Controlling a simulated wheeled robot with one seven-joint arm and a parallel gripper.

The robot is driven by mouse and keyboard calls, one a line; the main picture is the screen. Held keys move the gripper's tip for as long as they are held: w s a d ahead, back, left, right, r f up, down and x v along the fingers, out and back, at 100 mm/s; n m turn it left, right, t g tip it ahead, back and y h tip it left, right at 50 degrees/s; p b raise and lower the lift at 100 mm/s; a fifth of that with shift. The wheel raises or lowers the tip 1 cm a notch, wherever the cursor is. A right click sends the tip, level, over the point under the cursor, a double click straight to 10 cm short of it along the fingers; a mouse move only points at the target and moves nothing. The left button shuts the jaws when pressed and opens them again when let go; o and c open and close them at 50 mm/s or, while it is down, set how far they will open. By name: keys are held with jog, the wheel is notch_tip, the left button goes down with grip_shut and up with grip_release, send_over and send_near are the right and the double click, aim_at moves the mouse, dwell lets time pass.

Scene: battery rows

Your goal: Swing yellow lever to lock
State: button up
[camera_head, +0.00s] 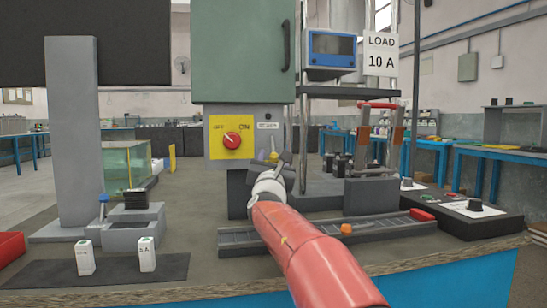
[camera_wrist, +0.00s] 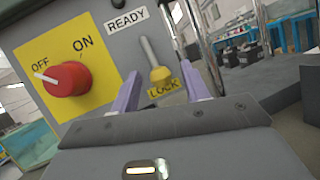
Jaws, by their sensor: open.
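The yellow lever (camera_wrist: 160,75) is a pale grey rod with a yellow lower end, on the front of a grey switch box. Its yellow end lies just above a yellow LOCK label (camera_wrist: 163,89); a READY label (camera_wrist: 127,20) is up and left of the rod. My gripper (camera_wrist: 163,77) is open, its two purple fingers on either side of the yellow end, with gaps showing; I cannot tell whether either touches. In the head view my gripper (camera_head: 276,158) is at the box's lower right, and it mostly hides the lever.
A red OFF/ON knob (camera_wrist: 63,79) on a yellow plate is left of the lever, pointing toward OFF. A metal post (camera_wrist: 202,45) stands close on the right. A grey rail (camera_head: 232,238) lies below my arm. Two small white batteries (camera_head: 85,258) stand on a dark mat at left.

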jog(key=c, duration=1)
